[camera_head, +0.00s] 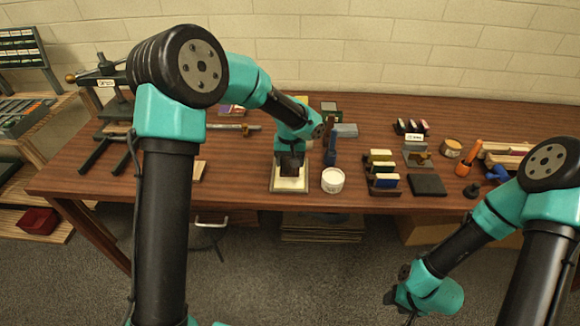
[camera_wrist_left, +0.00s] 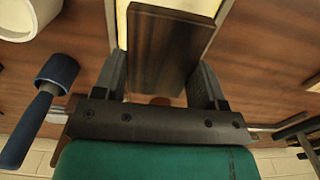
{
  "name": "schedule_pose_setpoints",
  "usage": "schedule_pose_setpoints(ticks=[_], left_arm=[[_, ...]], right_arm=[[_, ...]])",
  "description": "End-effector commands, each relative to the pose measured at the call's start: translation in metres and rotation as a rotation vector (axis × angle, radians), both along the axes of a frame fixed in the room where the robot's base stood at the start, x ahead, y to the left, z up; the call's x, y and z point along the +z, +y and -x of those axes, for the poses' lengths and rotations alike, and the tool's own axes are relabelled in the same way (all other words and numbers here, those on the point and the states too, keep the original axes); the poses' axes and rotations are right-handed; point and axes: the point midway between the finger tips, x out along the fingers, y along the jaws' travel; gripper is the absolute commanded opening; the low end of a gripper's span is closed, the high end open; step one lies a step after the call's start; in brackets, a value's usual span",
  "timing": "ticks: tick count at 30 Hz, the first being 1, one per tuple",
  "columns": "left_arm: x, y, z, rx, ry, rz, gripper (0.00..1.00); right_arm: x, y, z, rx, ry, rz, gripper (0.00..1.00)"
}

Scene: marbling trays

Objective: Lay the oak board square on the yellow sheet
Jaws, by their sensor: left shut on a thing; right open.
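A dark brown wooden block, taken as the oak board (camera_head: 290,168), is held by my left gripper (camera_head: 290,150). In the left wrist view the board (camera_wrist_left: 168,45) sits between the two fingers of the gripper (camera_wrist_left: 161,85), its grain running lengthwise. Behind it is the pale yellow sheet (camera_head: 287,184) in a shallow light-rimmed tray (camera_head: 276,187); the board hides much of the sheet. I cannot tell whether the board touches the sheet. My right gripper (camera_head: 402,301) is open and empty, low at the right, in front of the table.
A white tub (camera_head: 332,184) and a blue-headed tool (camera_head: 331,147) stand just right of the tray. Further right are racks of coloured blocks (camera_head: 383,172), a black pad (camera_head: 427,185) and an orange-handled tool (camera_head: 468,158).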

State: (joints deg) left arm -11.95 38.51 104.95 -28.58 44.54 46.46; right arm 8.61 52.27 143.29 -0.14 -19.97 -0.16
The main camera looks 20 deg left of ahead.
Motion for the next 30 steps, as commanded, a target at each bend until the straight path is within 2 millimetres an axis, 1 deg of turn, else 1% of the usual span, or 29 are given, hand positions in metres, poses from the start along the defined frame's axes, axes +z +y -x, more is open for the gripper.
schedule_pose_setpoints(ticks=[8,11,12,15,19,30], left_arm=[[0.0,0.0,-0.001,0.0,0.0,0.0,0.41],[-0.001,0.002,-0.007,0.002,0.0,0.0,0.41],[-0.004,0.003,-0.009,0.002,0.002,0.0,0.41],[-0.02,0.002,-0.007,0.0,0.005,-0.001,0.41],[-0.034,0.003,-0.008,0.001,0.002,-0.001,0.41],[-0.037,0.002,-0.008,0.001,0.001,0.0,0.41]], right_arm=[[0.0,0.0,0.0,0.0,0.0,0.0,0.47],[0.0,0.0,0.0,0.0,0.0,0.0,0.47],[0.0,0.0,0.0,0.0,0.0,0.0,0.47],[0.0,0.0,0.0,0.0,0.0,0.0,0.47],[0.0,0.0,0.0,0.0,0.0,0.0,0.47],[0.0,0.0,0.0,0.0,0.0,0.0,0.47]])
